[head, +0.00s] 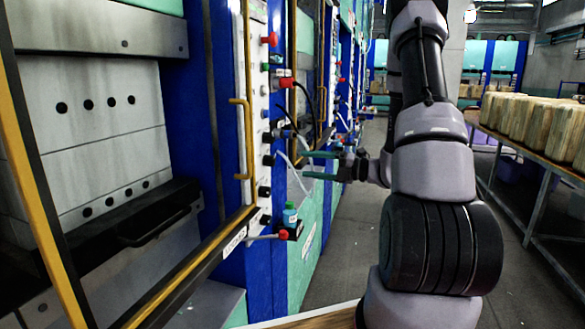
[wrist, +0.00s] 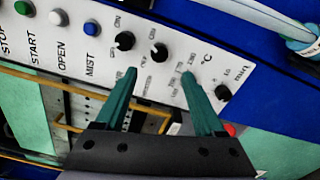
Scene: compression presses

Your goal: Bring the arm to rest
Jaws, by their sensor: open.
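My gripper (head: 307,164) is open and empty, with two green fingers apart. In the head view it reaches left from my arm, in front of the press's control panel (head: 265,110). In the wrist view the gripper (wrist: 159,74) points at the white panel (wrist: 95,45), the fingertips overlapping its lower edge and dial area. Whether they touch it cannot be told. The panel carries a green button (wrist: 24,8), a white button (wrist: 58,17), a blue button (wrist: 91,28) and black knobs (wrist: 124,40). My arm stands raised at the right of the machine.
The press (head: 100,110) with its yellow-edged frame fills the left. At right a long table (head: 521,149) bears several tan blocks (head: 530,118). The aisle floor (head: 345,240) between is clear.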

